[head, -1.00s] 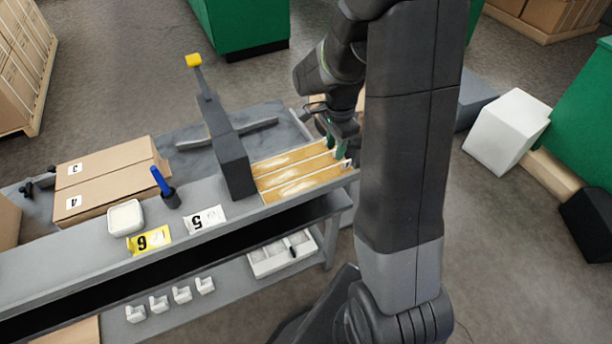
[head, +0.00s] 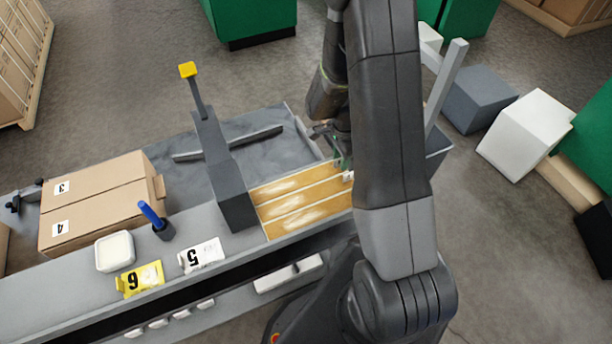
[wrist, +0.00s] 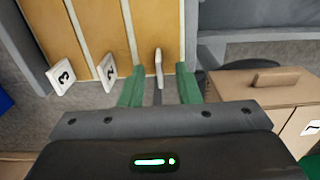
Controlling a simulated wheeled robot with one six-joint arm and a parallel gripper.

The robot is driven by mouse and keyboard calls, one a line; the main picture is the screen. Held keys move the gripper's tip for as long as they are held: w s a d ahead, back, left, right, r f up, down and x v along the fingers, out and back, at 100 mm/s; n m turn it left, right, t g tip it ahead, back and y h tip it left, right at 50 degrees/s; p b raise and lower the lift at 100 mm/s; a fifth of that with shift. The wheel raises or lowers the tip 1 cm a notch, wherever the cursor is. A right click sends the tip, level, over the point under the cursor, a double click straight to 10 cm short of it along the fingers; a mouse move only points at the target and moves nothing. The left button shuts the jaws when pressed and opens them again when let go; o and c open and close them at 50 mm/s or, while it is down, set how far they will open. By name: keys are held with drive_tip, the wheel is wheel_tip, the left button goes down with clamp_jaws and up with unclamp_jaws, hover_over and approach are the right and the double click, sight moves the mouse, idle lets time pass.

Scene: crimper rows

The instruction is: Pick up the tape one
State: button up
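No roll that I can clearly tell as tape shows. My gripper (wrist: 159,72) is open, its green fingers spread at the ends of the tan strips (wrist: 100,20). A thin white tag (wrist: 158,66), seen edge-on, stands between the fingertips with a gap on each side; its marking is hidden. Two more white tags, marked 3 (wrist: 62,76) and 2 (wrist: 106,70), stand left of my gripper. In the head view my gripper (head: 338,150) is at the right end of the strips (head: 300,200), partly hidden by my arm.
A dark press-like block with a yellow-tipped lever (head: 187,70) stands left of the strips. Boxes marked 3 and 4 (head: 95,205), a white dish (head: 115,251), a blue-handled item (head: 152,215) and packets marked 5 (head: 202,256) and 6 (head: 140,279) sit further left. A cardboard box (wrist: 285,95) is right of my gripper.

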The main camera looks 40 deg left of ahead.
drive_tip(key=shift+f, duration=0.3)
drive_tip(key=shift+c, duration=0.2)
clamp_jaws()
drive_tip(key=shift+r, duration=0.15)
